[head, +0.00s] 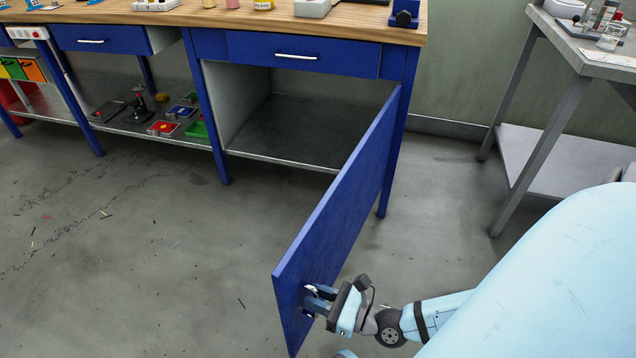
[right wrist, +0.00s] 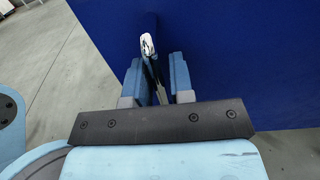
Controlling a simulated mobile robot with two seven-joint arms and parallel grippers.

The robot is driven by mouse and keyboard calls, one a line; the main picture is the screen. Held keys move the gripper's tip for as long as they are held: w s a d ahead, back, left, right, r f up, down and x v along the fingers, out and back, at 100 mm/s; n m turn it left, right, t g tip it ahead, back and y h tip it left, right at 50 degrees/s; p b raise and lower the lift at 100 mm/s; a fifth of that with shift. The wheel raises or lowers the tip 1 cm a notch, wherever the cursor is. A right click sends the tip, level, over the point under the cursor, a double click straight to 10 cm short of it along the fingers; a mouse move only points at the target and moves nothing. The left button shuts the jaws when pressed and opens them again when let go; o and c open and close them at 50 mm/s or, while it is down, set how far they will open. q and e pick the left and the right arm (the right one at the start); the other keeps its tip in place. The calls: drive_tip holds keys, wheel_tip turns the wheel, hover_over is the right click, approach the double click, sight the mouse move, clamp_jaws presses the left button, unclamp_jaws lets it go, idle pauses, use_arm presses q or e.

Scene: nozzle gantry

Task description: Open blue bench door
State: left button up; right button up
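The blue bench door (head: 345,190) stands swung wide open, projecting from the bench's right front leg toward me. The compartment (head: 290,125) behind it is open to view and looks empty. My right gripper (head: 318,298) is at the door's near lower end, at its chrome handle. The gripper partly hides the handle in the head view. My left gripper is not in view.
The bench (head: 440,12) has drawers above and an open lower shelf (head: 140,120) with trays and tools at left. A grey table (head: 560,75) stands at right. The floor (head: 150,260) left of the door is clear apart from small scraps.

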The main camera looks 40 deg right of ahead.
sight(298, 250)
use_arm(q)
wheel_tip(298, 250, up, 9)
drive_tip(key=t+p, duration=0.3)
drive_tip(key=p, duration=0.4)
use_arm(e)
wheel_tip(298, 250, up, 14)
drive_tip(key=shift+f, duration=0.25)
wheel_tip(298, 250, up, 2)
drive_tip(key=shift+r+p, duration=0.1)
drive_tip(key=shift+p, duration=0.2)
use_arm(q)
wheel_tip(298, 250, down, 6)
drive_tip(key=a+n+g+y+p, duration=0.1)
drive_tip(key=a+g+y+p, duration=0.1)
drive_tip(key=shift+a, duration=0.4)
use_arm(e)
wheel_tip(298, 250, up, 4)
drive_tip(key=shift+r, duration=0.15)
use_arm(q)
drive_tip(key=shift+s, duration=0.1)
